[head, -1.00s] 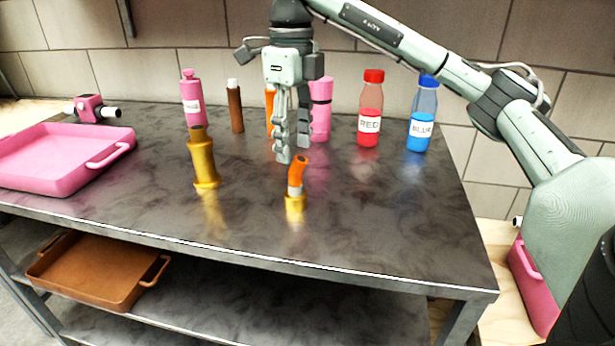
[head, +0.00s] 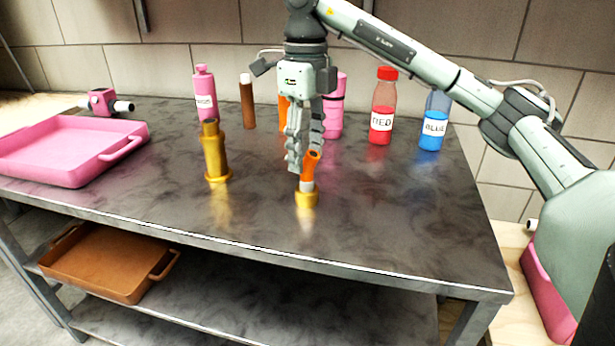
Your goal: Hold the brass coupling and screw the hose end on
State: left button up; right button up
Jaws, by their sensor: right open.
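A tall brass coupling (head: 214,155) stands upright on its wider base on the dark worktop, left of centre. An orange hose end (head: 312,160) with a grey collar and a short brass nut (head: 306,198) stands on the worktop to its right, its orange top bent. My right gripper (head: 300,158) points down just behind and beside the orange top, its fingers partly overlapped by it in the picture. It is open and holds nothing; whether a finger touches the hose end I cannot tell. My left gripper is not in view.
Pink tray (head: 60,175) at the left. Along the back stand a pink bottle (head: 205,95), a brown cylinder (head: 248,103), a red bottle (head: 381,115) and a blue bottle (head: 433,125). An orange tray (head: 100,262) lies on the lower shelf. The worktop's front is clear.

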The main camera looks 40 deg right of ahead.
aim_at(306, 172)
jog(key=shift+f, duration=2.4)
jog(key=shift+c, duration=0.6)
grip_shut()
